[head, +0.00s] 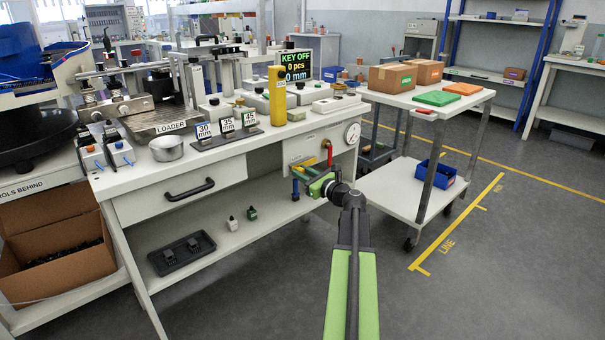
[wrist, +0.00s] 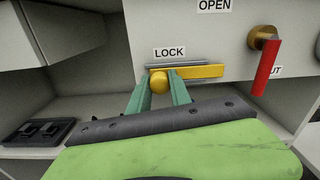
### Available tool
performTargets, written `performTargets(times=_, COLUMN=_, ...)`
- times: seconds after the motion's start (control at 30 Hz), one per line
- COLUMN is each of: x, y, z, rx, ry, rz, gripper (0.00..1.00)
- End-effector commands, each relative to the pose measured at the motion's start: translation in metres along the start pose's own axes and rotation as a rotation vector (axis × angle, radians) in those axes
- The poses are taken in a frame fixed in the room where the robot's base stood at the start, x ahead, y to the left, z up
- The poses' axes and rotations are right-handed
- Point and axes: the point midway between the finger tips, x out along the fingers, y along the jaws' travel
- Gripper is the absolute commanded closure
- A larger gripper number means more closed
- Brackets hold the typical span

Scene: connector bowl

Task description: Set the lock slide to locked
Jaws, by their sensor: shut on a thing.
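The lock slide (wrist: 205,72) is a yellow bar in a grey rail with a round yellow knob (wrist: 159,82) at its left end. It sits on the white panel under the bench, below the LOCK label (wrist: 169,52). My gripper (wrist: 160,92) has its two green fingers on either side of the knob and is shut on it. In the head view my gripper (head: 318,184) reaches the panel's lower front, where the slide is mostly hidden by the gripper.
A red lever (wrist: 266,68) on a brass pivot hangs right of the slide, and an OPEN label (wrist: 214,5) is above. A drawer (head: 190,188) is to the left. A black tray (head: 181,253) lies on the lower shelf. A white cart (head: 430,100) stands to the right.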

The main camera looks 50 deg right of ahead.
Motion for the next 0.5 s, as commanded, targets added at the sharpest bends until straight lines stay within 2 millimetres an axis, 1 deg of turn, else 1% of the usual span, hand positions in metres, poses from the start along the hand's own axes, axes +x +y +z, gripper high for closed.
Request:
performTargets(times=0.23, x=0.002, y=-0.035, z=-0.006, rx=-0.001, ry=0.001, rz=-0.004, gripper=1.0)
performTargets(times=0.3, x=0.001, y=-0.039, z=-0.006, rx=-0.001, ry=0.001, rz=-0.003, gripper=1.0)
performTargets(times=0.5, x=0.0, y=-0.039, z=-0.006, rx=0.0, ry=0.001, rz=-0.007, gripper=1.0)
